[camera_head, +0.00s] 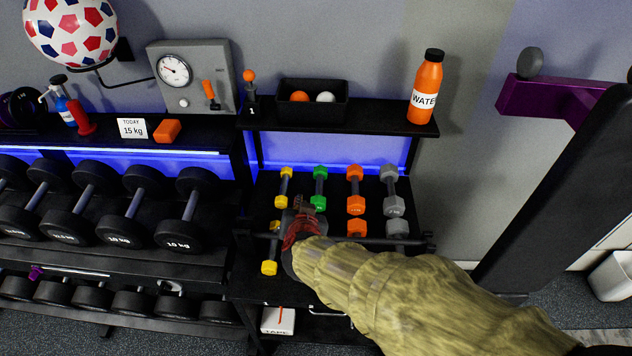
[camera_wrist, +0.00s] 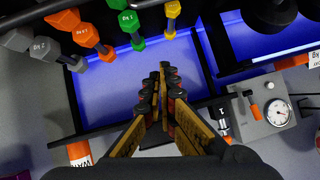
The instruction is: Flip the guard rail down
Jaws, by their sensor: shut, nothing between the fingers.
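The guard rail (camera_head: 372,239) is a thin black bar running left to right across the rack of small coloured dumbbells. It stands raised over the dumbbells, between their back and front rows, with an end bracket at the right (camera_head: 429,240). My gripper (camera_head: 306,204) is over the left part of the rack, in front of the rail's left-middle stretch, which my gripper and arm hide. In the wrist view my gripper (camera_wrist: 160,72) is shut and empty, its fingers pointing toward the dumbbells and the blue-lit back. I cannot tell whether it touches the rail.
Yellow (camera_head: 284,188), green (camera_head: 320,186), orange (camera_head: 355,190) and grey (camera_head: 393,192) dumbbells fill the rack. Above is a shelf (camera_head: 380,127) with an orange water bottle (camera_head: 425,88) and a black bin (camera_head: 312,112). Large dumbbells (camera_head: 190,208) stand left; a padded bench (camera_head: 560,190) is right.

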